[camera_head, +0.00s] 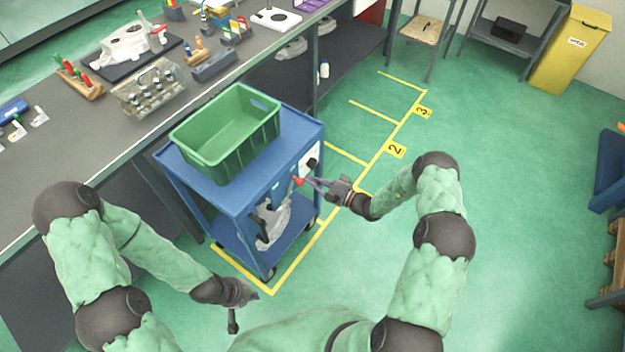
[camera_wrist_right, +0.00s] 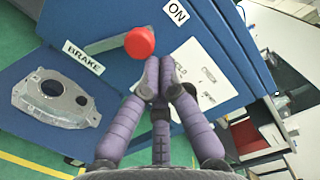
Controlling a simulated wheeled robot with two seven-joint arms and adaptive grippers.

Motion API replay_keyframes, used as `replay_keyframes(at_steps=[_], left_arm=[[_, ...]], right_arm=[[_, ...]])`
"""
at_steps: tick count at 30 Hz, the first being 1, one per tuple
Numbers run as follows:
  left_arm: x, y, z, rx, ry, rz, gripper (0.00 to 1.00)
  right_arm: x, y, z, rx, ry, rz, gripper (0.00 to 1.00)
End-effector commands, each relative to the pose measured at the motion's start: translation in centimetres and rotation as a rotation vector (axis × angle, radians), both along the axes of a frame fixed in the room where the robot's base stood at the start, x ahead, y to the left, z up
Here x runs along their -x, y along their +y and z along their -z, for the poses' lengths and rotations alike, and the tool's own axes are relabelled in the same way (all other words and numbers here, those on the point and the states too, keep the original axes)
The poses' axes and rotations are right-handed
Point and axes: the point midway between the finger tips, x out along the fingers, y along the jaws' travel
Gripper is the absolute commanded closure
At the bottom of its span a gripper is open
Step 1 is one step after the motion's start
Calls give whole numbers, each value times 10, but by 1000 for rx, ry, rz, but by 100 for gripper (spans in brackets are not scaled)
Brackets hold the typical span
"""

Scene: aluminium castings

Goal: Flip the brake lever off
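The brake lever's red knob (camera_wrist_right: 140,42) sits on a grey arm (camera_wrist_right: 104,45) that points toward the BRAKE label (camera_wrist_right: 83,58) on the blue trolley's side. An ON label (camera_wrist_right: 176,12) is above and right of the knob. In the head view, the red knob (camera_head: 297,181) is on the end of the blue trolley (camera_head: 235,204). My right gripper (camera_wrist_right: 169,74) has its purple fingertips drawn together, just below and right of the knob, with nothing seen between them. Contact with the knob is unclear. My left gripper (camera_head: 239,305) hangs low, front left of the trolley; its fingers are unclear.
A green crate (camera_head: 190,146) stands on the trolley top. A grey casting (camera_wrist_right: 55,98) is on the trolley's lower level. The workbench (camera_head: 75,165) runs behind and left of the trolley. Green floor with yellow lines is clear to the right; a yellow bin (camera_head: 572,50) stands far off.

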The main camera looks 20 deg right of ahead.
Motion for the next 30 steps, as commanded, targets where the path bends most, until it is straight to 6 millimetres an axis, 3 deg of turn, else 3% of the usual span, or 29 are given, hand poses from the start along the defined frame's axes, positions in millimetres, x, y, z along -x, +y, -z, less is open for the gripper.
replay_keyframes(at_steps=[14, 30], left_arm=[[0, 0, -12, 0, 0, 0, 100], [0, 0, -32, 0, 0, 0, 100]], right_arm=[[8, 10, -13, 144, -112, -2, 100], [33, 43, -27, 520, -405, -2, 100]])
